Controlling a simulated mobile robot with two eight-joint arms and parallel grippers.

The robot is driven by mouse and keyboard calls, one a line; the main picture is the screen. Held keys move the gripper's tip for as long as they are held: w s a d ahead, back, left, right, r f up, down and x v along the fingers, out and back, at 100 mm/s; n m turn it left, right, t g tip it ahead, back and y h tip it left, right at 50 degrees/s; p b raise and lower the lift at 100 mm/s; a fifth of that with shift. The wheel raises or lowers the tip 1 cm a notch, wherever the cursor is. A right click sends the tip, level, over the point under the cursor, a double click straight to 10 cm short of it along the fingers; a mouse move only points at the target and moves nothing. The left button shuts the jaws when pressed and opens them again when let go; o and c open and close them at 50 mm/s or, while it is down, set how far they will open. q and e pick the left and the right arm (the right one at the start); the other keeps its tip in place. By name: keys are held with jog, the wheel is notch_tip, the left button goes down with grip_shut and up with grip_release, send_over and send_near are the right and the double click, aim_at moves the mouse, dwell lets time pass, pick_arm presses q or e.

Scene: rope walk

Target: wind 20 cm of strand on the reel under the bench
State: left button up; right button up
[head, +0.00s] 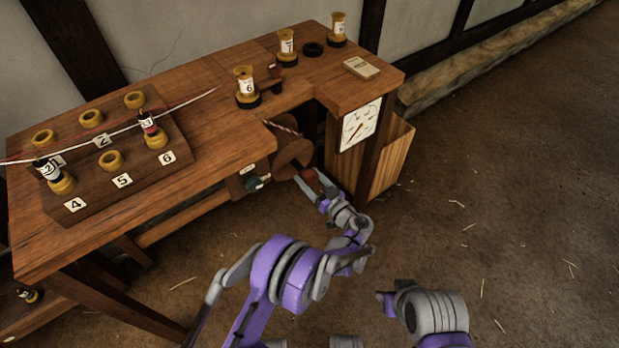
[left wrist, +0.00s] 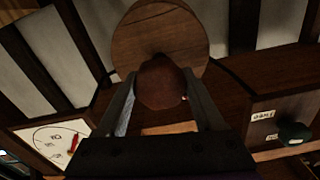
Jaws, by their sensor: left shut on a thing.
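The wooden reel (head: 293,156) sits under the bench in a gap near the dial; its round flange (left wrist: 160,35) fills the top of the left wrist view. A reddish-brown knob (head: 310,175) stands out in front of the reel, and it also shows in the left wrist view (left wrist: 161,84). My left gripper (head: 312,181) is shut on this knob, one finger on each side. A twisted pale and red strand (head: 283,127) runs above the reel. My right arm shows at the bottom right; its fingertips cannot be made out.
The bench (head: 215,119) carries a numbered board (head: 85,150) with yellow cups and bobbins. Labelled spools (head: 245,84) stand at the back. A white dial (head: 361,125) with a red needle and a green knob (head: 258,182) flank the reel. The floor at right is clear.

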pick_arm(q)
jog(key=c, duration=0.4)
jog(key=shift+m, duration=0.3)
